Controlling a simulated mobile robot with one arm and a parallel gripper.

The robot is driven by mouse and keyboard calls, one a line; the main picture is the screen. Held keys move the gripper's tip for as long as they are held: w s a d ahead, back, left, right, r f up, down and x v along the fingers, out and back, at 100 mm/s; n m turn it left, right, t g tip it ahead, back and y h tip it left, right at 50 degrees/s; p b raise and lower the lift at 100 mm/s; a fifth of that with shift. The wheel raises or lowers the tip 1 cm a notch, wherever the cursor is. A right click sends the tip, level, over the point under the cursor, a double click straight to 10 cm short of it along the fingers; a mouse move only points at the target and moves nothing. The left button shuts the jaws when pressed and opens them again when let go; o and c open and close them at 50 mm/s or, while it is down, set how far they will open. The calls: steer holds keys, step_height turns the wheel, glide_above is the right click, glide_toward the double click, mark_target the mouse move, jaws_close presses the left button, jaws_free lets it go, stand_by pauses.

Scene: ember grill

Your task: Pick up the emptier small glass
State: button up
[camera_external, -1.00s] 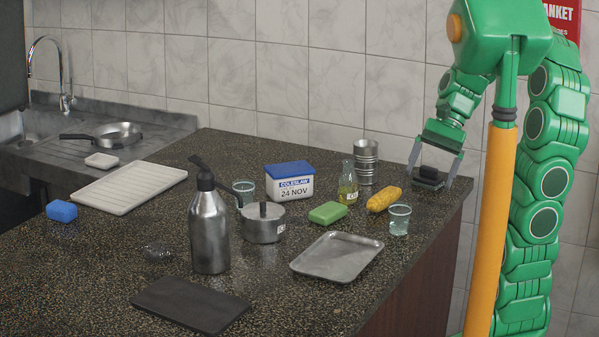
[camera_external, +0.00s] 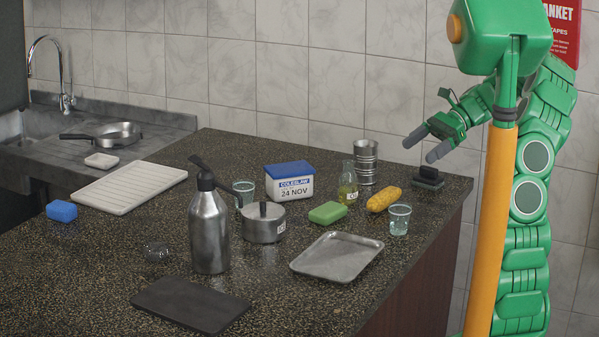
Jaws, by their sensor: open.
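One small clear glass (camera_external: 399,220) stands upright near the counter's right edge, with pale liquid in its lower part. Another small glass (camera_external: 244,188) stands behind the steel pot, partly hidden by the pot's handle and the flask; I cannot tell its level well. My gripper (camera_external: 420,148) is open and empty, in the air above the back right corner of the counter, fingers pointing left. It is above and behind the right glass, apart from it, and far from the other glass.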

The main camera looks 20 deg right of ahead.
steer(key=w+d+f+m, duration=0.1)
steer(key=w+d, duration=0.1)
glide_toward(399, 216)
steer(key=f, duration=0.1)
steer(key=w+f, duration=0.1)
steer(key=f, duration=0.1)
steer(key=shift+w+a+f+m+t+y, duration=0.1)
steer(key=shift+w+a+m+t+y, duration=0.1)
steer(key=shift+w+m+t+y, duration=0.15)
steer(key=shift+x, duration=3.9)
steer(key=shift+c, duration=0.2)
steer(key=c, duration=1.1)
